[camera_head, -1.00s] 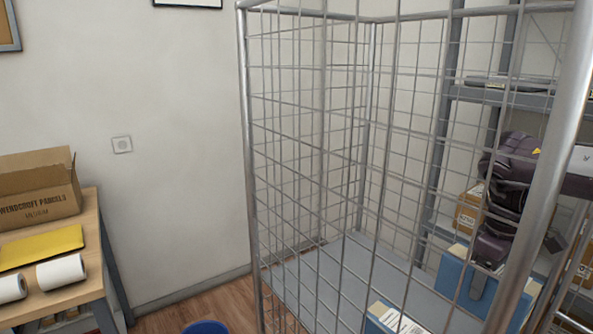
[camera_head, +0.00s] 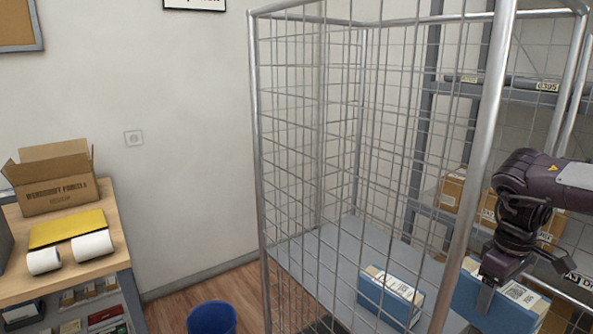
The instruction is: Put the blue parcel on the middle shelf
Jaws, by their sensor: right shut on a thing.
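A blue parcel (camera_head: 518,311) with a white label on top is at the lower right. My right gripper (camera_head: 484,300) comes down over it from the right and is shut on it; its lower part is cut off by the picture's edge. A second blue parcel (camera_head: 385,298) with a label lies on the grey floor of the wire cage, left of the held one. The shelf rack stands behind the cage. Its middle shelf (camera_head: 424,211) holds brown boxes and is partly hidden by mesh and my right arm. My left gripper is not in view.
The wire cage's front post (camera_head: 484,140) and mesh stand before the rack. Brown cartons (camera_head: 453,189) occupy part of the middle shelf. A blue bin (camera_head: 211,318) is on the floor. A packing table (camera_head: 118,258) with an open carton (camera_head: 62,190) stands left.

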